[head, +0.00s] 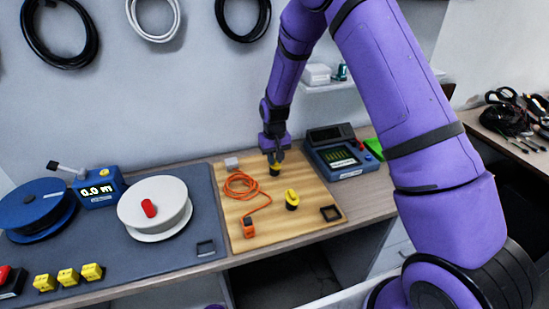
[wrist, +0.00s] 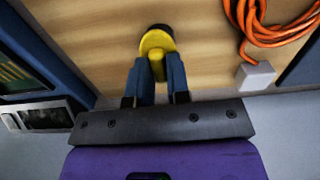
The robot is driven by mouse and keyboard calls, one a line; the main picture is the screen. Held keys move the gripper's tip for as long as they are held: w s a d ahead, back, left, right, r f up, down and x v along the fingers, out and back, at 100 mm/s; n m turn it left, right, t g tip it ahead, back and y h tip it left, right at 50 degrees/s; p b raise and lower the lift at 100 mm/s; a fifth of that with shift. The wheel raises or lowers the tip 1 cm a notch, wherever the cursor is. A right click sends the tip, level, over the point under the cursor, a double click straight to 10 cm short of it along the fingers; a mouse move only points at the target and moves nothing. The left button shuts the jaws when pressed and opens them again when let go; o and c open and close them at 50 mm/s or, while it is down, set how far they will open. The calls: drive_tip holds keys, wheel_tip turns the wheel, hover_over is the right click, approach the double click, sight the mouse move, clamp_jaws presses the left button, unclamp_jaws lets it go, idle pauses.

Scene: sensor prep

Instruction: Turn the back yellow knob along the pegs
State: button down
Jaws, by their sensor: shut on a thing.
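The back yellow knob (head: 275,171) stands on the wooden board, mostly hidden under my gripper (head: 275,158) in the head view. In the wrist view, the yellow knob (wrist: 157,42) has a dark base and a grip bar pointing toward my gripper (wrist: 157,66). The two blue-grey fingers are shut on that bar, one on each side. A second yellow knob (head: 292,197) on a black base stands nearer the front of the board, free of my gripper. I cannot make out the pegs.
An orange cable (head: 240,185) lies coiled left of the held knob, with a white block (head: 231,162) behind it and an orange box (head: 249,228) in front. A black square frame (head: 330,213) lies front right on the wooden board (head: 275,228). A blue meter (head: 341,154) stands right.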

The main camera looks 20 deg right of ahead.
drive_tip(key=c, duration=1.1)
unclamp_jaws()
drive_tip(key=shift+r, duration=0.1)
wheel_tip(320, 180, up, 11)
drive_tip(key=shift+f, duration=0.15)
